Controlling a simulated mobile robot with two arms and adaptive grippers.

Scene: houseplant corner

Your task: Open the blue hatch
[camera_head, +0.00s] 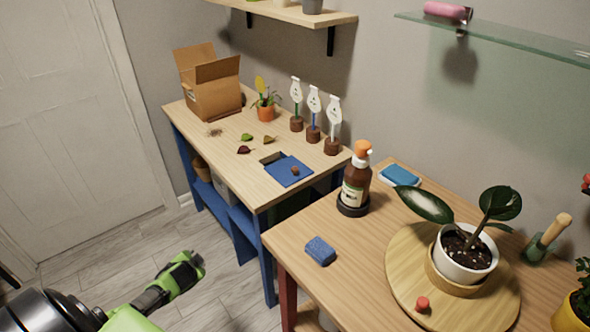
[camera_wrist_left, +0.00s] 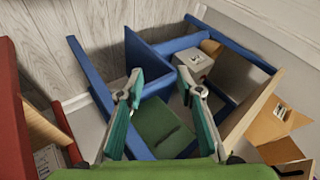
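The blue hatch (camera_head: 288,170) is a flat blue panel in the light wood top of the blue-framed table, with a small brown knob (camera_head: 295,170) on it. A dark opening (camera_head: 270,158) shows at its far left edge. My left gripper (camera_head: 198,262) is in front of the table, left of and apart from the hatch, over the floor. In the left wrist view its two fingers (camera_wrist_left: 160,80) are spread with nothing between them. I cannot make out the hatch in that view. My right gripper is not in view.
A cardboard box (camera_head: 212,85), a small orange-potted plant (camera_head: 266,108), loose leaves and several labelled markers stand around the hatch's table. The nearer table holds a brown pump bottle (camera_head: 356,185), a blue sponge (camera_head: 320,251) and a white-potted plant (camera_head: 466,255). Floor is free at left.

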